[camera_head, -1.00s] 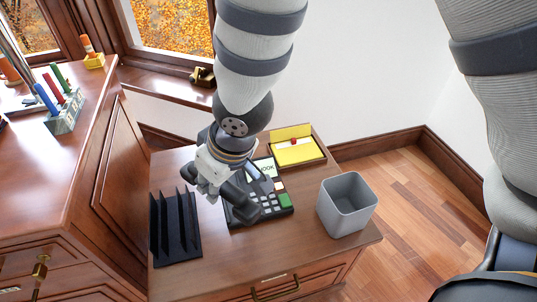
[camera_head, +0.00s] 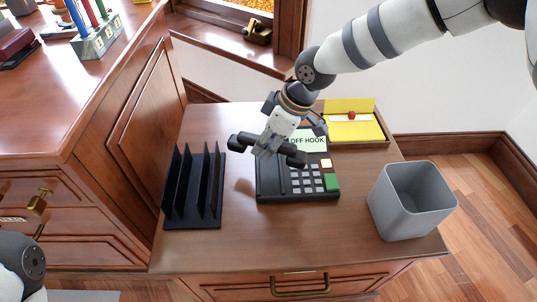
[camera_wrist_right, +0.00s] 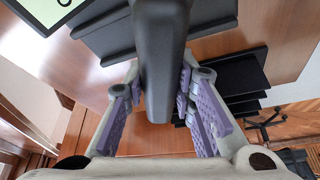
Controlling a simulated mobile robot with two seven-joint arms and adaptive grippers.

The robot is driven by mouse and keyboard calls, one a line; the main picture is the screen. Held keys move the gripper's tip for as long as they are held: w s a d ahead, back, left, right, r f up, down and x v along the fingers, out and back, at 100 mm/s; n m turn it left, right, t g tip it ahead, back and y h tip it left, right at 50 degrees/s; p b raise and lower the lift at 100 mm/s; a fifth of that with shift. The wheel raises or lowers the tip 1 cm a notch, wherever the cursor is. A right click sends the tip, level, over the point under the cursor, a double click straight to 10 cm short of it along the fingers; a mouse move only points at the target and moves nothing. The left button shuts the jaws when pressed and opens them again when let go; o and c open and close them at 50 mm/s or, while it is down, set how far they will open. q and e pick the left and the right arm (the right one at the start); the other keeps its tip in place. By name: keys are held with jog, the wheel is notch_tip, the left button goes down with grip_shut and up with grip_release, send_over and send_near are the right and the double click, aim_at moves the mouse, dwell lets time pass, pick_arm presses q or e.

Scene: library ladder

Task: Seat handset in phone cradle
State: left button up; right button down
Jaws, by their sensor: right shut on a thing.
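The black desk phone (camera_head: 300,187) sits on the small desk, with its keypad, a green key and a screen reading "OFF HOOK". My right gripper (camera_head: 268,150) is shut on the black handset (camera_head: 241,143), which lies across the far left part of the phone in the head view. The handset's left end sticks out past the phone's left edge. In the right wrist view the handset (camera_wrist_right: 160,60) is between the purple finger pads. The gripper hides the handset's middle and part of the cradle. I cannot tell whether the handset touches the phone. My left gripper is not in view.
A black file rack (camera_head: 194,222) stands left of the phone. A grey bin (camera_head: 411,210) stands to the right, and a yellow box (camera_head: 352,133) lies behind it. A taller wooden cabinet (camera_head: 90,110) is on the left. The desk's front strip is clear.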

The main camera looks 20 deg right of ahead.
jog(key=shift+w+d+f, duration=0.15)
jog(key=shift+w+f, duration=0.1)
jog(key=shift+f, duration=0.15)
jog(key=f, duration=0.2)
jog(key=f+b, duration=0.1)
jog(key=shift+w+d+f, duration=0.2)
jog(key=shift+d+f, duration=0.05)
jog(key=shift+f, duration=0.1)
jog(key=shift+r, duration=0.1)
jog(key=c, duration=1.8)
grip_release()
jog(key=shift+f, duration=0.2)
jog(key=o, duration=0.5)
jog(key=shift+c, duration=0.2)
